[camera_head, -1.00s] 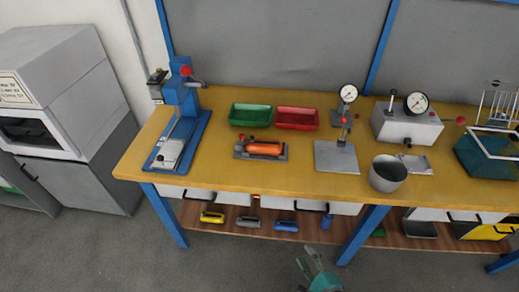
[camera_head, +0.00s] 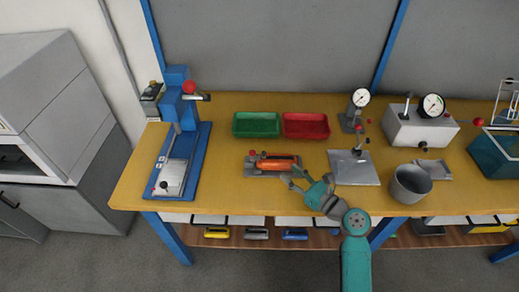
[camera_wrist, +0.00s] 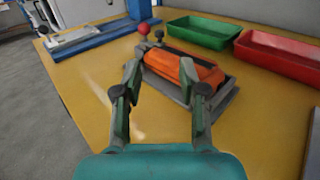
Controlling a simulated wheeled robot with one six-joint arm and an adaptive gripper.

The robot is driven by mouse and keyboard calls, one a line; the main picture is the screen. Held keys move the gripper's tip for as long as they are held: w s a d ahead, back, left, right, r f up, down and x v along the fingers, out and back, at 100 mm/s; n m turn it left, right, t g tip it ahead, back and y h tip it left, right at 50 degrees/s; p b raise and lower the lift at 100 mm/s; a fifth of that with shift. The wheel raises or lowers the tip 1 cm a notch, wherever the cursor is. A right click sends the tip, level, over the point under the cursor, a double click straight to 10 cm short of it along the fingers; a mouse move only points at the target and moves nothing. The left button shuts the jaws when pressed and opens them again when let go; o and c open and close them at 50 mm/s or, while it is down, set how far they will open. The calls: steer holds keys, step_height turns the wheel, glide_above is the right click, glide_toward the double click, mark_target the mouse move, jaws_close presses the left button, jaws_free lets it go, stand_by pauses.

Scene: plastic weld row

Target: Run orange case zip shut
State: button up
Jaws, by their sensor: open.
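The orange case (camera_head: 276,164) sits on a grey base plate (camera_head: 254,172) on the yellow bench. In the wrist view the orange case (camera_wrist: 188,68) lies across its grey base, just beyond my fingertips. A red ball knob (camera_wrist: 144,29) and a dark knob (camera_wrist: 159,35) stand at the left end of the case. My gripper (camera_head: 295,178) is open at the front right of the case. In the wrist view my gripper (camera_wrist: 160,80) has its fingers apart with nothing between them. The near edge of the base is partly hidden by my right finger. I cannot make out the zip itself.
A green tray (camera_head: 256,125) and a red tray (camera_head: 306,126) lie behind the case. A blue press (camera_head: 178,160) stands left. A grey plate stand (camera_head: 353,168) and a metal pot (camera_head: 410,183) are to the right. Bare bench lies left of the case.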

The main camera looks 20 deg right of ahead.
mark_target(266, 154)
steer(key=x, duration=1)
steer(key=shift+w+a, duration=0.15)
steer(key=shift+w, duration=0.05)
jaws_close()
